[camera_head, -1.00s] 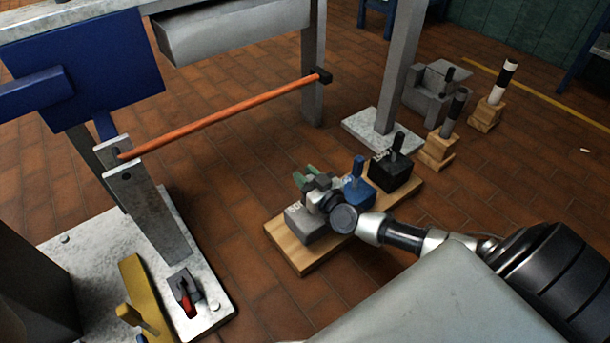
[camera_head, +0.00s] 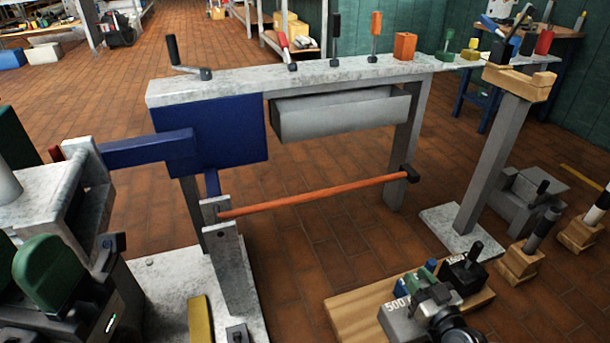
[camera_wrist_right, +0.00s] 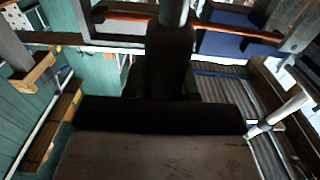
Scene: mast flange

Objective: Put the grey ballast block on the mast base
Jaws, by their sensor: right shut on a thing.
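The grey ballast block (camera_head: 400,324), marked 500, is at the lower right of the head view. My right gripper (camera_head: 434,295) is shut on its upper part. The block covers much of a blue block (camera_head: 428,268) on a wooden board (camera_head: 352,308); I cannot tell how far it is above the board. In the right wrist view a broad dark grey surface (camera_wrist_right: 155,158), probably the held block, fills the bottom. A pale metal plate (camera_head: 160,290) under upright posts is at the lower left; I cannot tell for certain that it is the mast base. My left gripper is not in view.
A black block (camera_head: 466,272) stands on the board. An orange bar (camera_head: 315,195) crosses low between posts under a bench (camera_head: 330,72). A post foot plate (camera_head: 455,232) stands behind the board. A yellow piece (camera_head: 200,320) lies on the pale plate.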

